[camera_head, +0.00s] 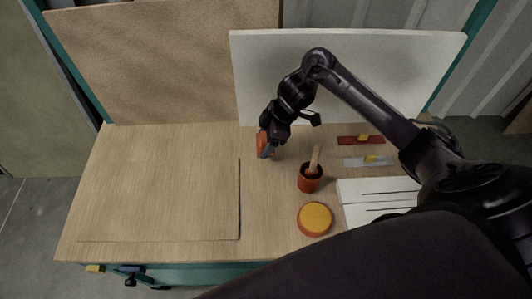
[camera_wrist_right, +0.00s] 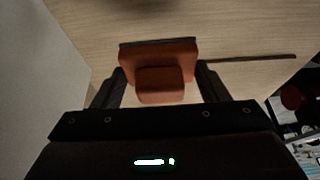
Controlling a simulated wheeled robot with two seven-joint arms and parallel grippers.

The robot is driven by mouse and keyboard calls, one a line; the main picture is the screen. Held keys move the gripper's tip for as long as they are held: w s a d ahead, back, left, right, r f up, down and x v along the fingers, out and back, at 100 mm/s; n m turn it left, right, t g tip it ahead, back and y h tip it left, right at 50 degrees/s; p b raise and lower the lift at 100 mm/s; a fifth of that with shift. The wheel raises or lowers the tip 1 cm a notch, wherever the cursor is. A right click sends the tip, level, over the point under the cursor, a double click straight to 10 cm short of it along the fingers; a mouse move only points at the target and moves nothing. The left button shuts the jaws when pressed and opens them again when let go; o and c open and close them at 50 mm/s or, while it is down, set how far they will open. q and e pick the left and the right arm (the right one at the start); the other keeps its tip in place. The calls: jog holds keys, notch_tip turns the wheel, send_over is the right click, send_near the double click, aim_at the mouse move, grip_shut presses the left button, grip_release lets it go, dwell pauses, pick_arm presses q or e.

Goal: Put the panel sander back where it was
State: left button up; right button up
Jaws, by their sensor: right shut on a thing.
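The panel sander (camera_head: 263,145) is an orange block with a dark face, at the back middle of the wooden bench. My right gripper (camera_head: 272,137) is shut on it. In the right wrist view the sander (camera_wrist_right: 160,75) sits between the two black fingers, its dark edge facing away from the gripper. It is close to the bench top; I cannot tell whether it touches. My left gripper is not in view.
A thin wooden panel (camera_head: 165,200) lies on the left of the bench (camera_head: 268,205). A brush cup (camera_head: 311,184) and a round yellow-topped orange item (camera_head: 314,218) stand right of the sander. Flat tools (camera_head: 361,140) and a white slotted board (camera_head: 372,194) lie farther right. Upright boards (camera_head: 345,75) stand behind.

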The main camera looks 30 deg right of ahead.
jog(key=shift+f, duration=0.85)
jog(key=shift+f+b, duration=0.35)
jog(key=shift+f, duration=1.7)
jog(key=o, duration=0.9)
jog(key=shift+f, duration=0.15)
jog(key=shift+o, duration=0.2)
jog(key=shift+r, duration=0.3)
jog(key=p+v, duration=0.2)
jog(key=v, duration=1)
